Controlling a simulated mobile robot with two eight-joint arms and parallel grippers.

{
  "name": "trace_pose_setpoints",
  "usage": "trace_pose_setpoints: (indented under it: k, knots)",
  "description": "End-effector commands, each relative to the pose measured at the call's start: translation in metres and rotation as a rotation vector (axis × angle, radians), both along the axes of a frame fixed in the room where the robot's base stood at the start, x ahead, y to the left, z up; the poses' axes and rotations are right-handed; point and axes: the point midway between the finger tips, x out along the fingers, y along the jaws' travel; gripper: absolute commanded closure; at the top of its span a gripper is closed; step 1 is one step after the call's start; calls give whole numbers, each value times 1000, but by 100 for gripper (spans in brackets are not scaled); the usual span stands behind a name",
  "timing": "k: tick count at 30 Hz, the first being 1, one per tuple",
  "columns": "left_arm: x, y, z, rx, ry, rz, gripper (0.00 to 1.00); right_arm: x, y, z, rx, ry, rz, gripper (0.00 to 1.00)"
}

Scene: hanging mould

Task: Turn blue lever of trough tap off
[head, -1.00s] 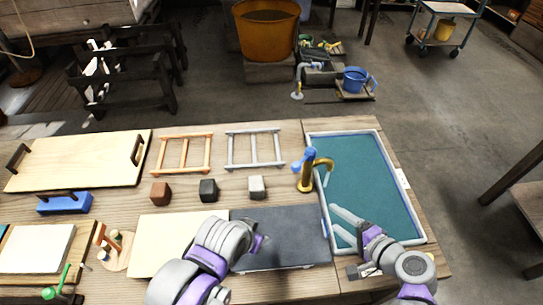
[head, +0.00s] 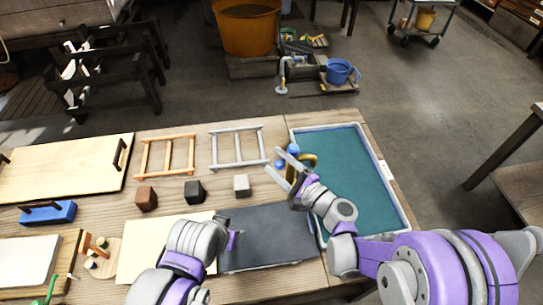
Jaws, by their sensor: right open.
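The trough tap (head: 310,160) is brass and stands at the left edge of the blue-green trough (head: 350,170). Its blue lever (head: 293,149) shows just beyond my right gripper's upper finger, and more blue shows between the two fingers. My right gripper (head: 273,160) is open, its fingers pointing up and left across the tap and hiding part of it and the lever. I cannot tell whether a finger touches the lever. My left gripper (head: 232,240) is over the dark slab, mostly hidden behind its own arm.
The dark slab (head: 270,245) lies left of the trough. Dark, brown and pale blocks (head: 241,185) stand behind it, with a grey frame (head: 238,148) and an orange frame (head: 167,155) farther back. An orange tub (head: 247,30) stands beyond the table.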

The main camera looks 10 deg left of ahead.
Motion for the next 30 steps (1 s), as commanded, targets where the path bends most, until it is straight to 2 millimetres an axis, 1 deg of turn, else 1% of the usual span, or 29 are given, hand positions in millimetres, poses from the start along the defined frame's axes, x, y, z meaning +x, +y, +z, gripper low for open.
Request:
trace_pose_setpoints:
  k: [1,3,6,16,20,21,23,24,26,27,28,30]
  knots:
    - [1,0,3,0,-2,0,50,5,7,1,0,-1,2,31]
    - [1,0,4,0,-3,0,50,9,13,1,0,-1,2,31]
    - [2,0,5,0,-3,0,50,13,19,0,-1,-1,0,31]
    - [2,0,5,0,-3,0,50,14,21,0,-1,-1,-1,31]
    - [2,0,5,0,-3,0,50,14,21,0,-1,-1,-1,54]
    - [2,0,5,0,-4,0,50,14,21,0,-1,-1,-1,62]
    - [2,0,5,0,-4,0,50,14,21,0,-1,-1,-1,72]
    - [2,0,5,0,-4,0,50,14,21,0,-1,-1,-1,80]
    - [2,0,5,0,-4,0,50,14,21,0,-1,-1,-1,90]
    - [2,0,5,0,-4,0,50,14,21,0,-1,-1,-1,98]
    - [2,0,5,0,-4,0,50,14,21,0,-1,-1,-1,100]
    - [2,0,5,0,-4,0,50,14,21,0,-1,-1,-1,100]
